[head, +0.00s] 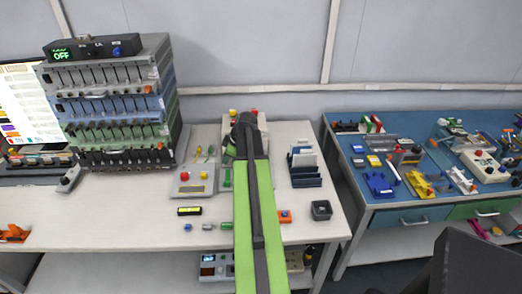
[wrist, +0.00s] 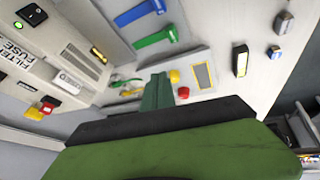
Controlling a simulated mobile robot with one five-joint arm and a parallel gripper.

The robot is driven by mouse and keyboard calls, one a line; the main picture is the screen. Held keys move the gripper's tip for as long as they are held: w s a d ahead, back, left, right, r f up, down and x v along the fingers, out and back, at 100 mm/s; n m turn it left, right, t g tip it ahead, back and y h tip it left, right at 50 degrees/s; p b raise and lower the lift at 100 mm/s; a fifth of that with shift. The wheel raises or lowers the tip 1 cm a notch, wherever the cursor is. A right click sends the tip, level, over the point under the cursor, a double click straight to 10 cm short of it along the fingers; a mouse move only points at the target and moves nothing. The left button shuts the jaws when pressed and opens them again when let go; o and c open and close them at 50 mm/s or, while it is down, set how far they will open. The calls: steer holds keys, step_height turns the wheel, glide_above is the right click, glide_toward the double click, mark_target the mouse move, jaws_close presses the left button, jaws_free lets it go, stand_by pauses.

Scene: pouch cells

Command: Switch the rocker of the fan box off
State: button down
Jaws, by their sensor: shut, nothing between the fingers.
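My gripper shows in the wrist view as shut dark green fingers (wrist: 157,92), with nothing between them. They point toward the bench top, near the box with red and yellow buttons. In the head view my arm reaches away over the bench and hides the fingers. A pale box at the upper left of the wrist view carries a black rocker (wrist: 31,13) beside a lit green lamp. The lettering "FILTER FUSE" (wrist: 12,39) is below it. I cannot tell whether this is the fan box. The fingers are apart from that rocker.
A button box (head: 194,182) stands left of my arm. A tall cell rack (head: 165,75) with an "OFF" display is farther left. A blue card holder (head: 306,179) and a dark cup (head: 321,210) stand right. A cluttered blue bench (head: 400,215) lies beyond a gap.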

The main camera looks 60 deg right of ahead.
steer(key=s+d+r+n+t+h, duration=0.1)
steer(key=s+d+h, duration=0.1)
steer(key=s+d, duration=1)
steer(key=d, duration=0.3)
steer(key=shift+r, duration=0.3)
steer(key=shift+d, duration=0.1)
steer(key=b+x, duration=0.9)
steer(key=x, duration=0.2)
steer(key=shift+w+d+f, duration=0.1)
steer(key=shift+d, duration=0.05)
steer(key=w+d, duration=0.2)
steer(key=d, duration=0.1)
steer(key=shift+r, duration=0.3)
steer(key=shift+a, duration=0.1)
steer(key=shift+s, duration=0.15)
